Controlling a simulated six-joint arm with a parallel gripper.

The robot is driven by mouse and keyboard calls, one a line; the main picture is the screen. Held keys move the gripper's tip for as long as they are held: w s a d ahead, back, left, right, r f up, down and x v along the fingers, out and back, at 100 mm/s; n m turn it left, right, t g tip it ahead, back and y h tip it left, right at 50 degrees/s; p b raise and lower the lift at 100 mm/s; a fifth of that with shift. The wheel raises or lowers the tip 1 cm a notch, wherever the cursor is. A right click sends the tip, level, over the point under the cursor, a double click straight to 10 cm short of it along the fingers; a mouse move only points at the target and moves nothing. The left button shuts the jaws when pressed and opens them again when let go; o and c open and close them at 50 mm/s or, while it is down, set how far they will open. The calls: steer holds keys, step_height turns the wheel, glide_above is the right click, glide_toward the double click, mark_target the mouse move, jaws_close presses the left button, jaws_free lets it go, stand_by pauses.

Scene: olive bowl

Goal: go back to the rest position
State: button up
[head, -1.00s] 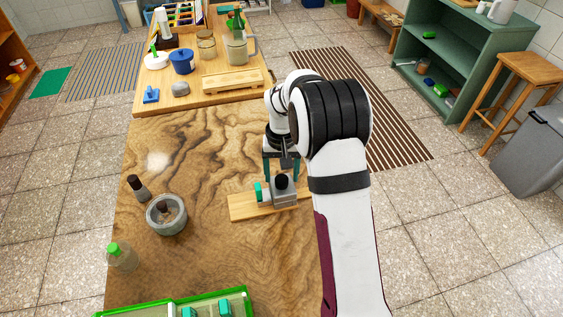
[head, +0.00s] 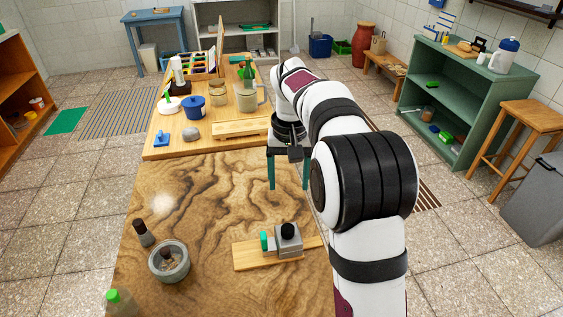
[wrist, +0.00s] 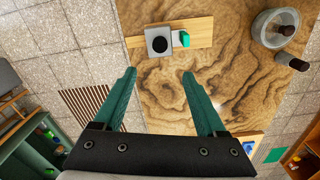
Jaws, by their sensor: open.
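My gripper (head: 289,172) hangs over the right side of the wooden table (head: 190,207), with its two green fingers pointing down. It is open and empty, and the fingers stand well apart in the wrist view (wrist: 162,98). Below it and nearer the front, a grey block with a black knob (head: 288,238) and a green piece (head: 266,241) sits on a light wooden board (head: 245,256). The block also shows at the top of the wrist view (wrist: 159,41), clear of the fingers. My arm covers the table's right edge.
A grey mortar (head: 169,262), a dark bottle (head: 143,233) and a green-capped bottle (head: 120,303) stand at the left. A blue pot (head: 194,107), a mug and several other items crowd the board at the back. The table's middle is clear.

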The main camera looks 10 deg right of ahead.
steer(key=s+a+r+m, duration=0.1)
steer(key=s+a+r, duration=0.1)
steer(key=s, duration=0.5)
steer(key=s+a+r, duration=0.1)
steer(key=s+r, duration=0.1)
steer(key=s, duration=0.5)
steer(key=s+a+f+m+y, duration=0.1)
steer(key=s+f, duration=0.2)
steer(key=s, duration=0.6)
steer(key=s+a+f+m, duration=0.1)
steer(key=s+a+f, duration=0.1)
steer(key=s, duration=0.8)
steer(key=shift+f+y, duration=0.4)
steer(key=shift+f, duration=0.05)
